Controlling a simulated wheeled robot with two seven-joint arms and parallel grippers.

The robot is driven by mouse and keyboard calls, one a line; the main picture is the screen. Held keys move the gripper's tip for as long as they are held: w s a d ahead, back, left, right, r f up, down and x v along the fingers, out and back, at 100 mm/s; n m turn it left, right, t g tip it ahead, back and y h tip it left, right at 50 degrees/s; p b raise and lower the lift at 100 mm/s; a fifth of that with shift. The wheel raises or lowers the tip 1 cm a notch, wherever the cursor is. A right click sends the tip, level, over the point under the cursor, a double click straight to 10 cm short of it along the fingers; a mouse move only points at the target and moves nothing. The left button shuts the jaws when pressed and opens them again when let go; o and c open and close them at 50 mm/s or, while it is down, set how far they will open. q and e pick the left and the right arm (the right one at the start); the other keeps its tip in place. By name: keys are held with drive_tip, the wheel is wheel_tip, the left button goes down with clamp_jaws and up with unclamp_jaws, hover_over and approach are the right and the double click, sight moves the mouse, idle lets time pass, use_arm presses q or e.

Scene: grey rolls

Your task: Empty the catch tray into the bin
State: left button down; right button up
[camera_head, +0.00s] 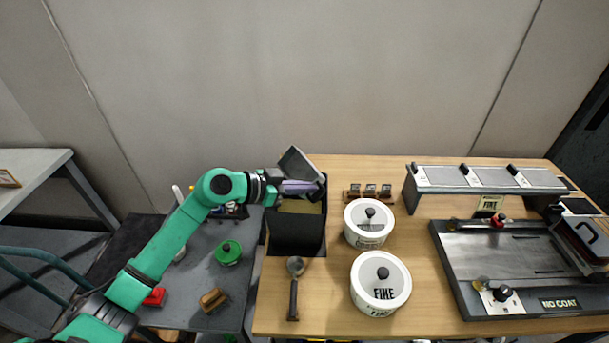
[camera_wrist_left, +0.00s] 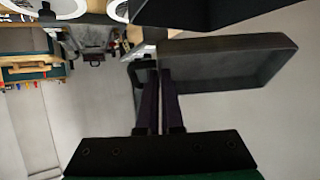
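The catch tray (camera_head: 299,166) is a shallow dark-grey tray, tipped steeply above the far part of the black bin (camera_head: 296,234). It also shows in the left wrist view (camera_wrist_left: 235,65), to the right of the fingers. My left gripper (camera_head: 300,187) is shut on the tray's edge; its two purple fingers (camera_wrist_left: 160,95) stand close together on either side of it. The bin stands at the table's left edge, and something yellowish shows inside it. I cannot tell whether anything is left in the tray. My right gripper is out of view.
Two white lidded tubs (camera_head: 381,284) stand right of the bin. A dark scoop (camera_head: 294,287) lies in front of it. A small rack (camera_head: 370,193) stands behind the tubs, and a large machine tray (camera_head: 510,262) fills the right. A lower grey surface (camera_head: 205,270) holds a green-lidded pot.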

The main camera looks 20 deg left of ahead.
use_arm(q)
drive_tip(key=shift+w+d+r+g+y+p, duration=0.15)
drive_tip(key=shift+r+g+y+p, duration=1.05)
drive_tip(key=shift+p, duration=3.1)
drive_tip(key=r+y+p, duration=0.1)
drive_tip(key=p, duration=0.1)
drive_tip(key=shift+w+r+g+p, duration=0.15)
drive_tip(key=shift+r+g+p, duration=0.15)
drive_tip(key=shift+g, duration=0.1)
drive_tip(key=shift+w+d+r+g+y+b, duration=0.1)
drive_tip(key=shift+r+g+y+b, duration=0.05)
drive_tip(key=shift+g+y+b, duration=0.3)
drive_tip(key=shift+w+d+r+g+y, duration=0.15)
drive_tip(key=shift+d+r+g+y, duration=0.05)
drive_tip(key=shift+r+g+y, duration=0.7)
drive_tip(key=shift+a, duration=0.1)
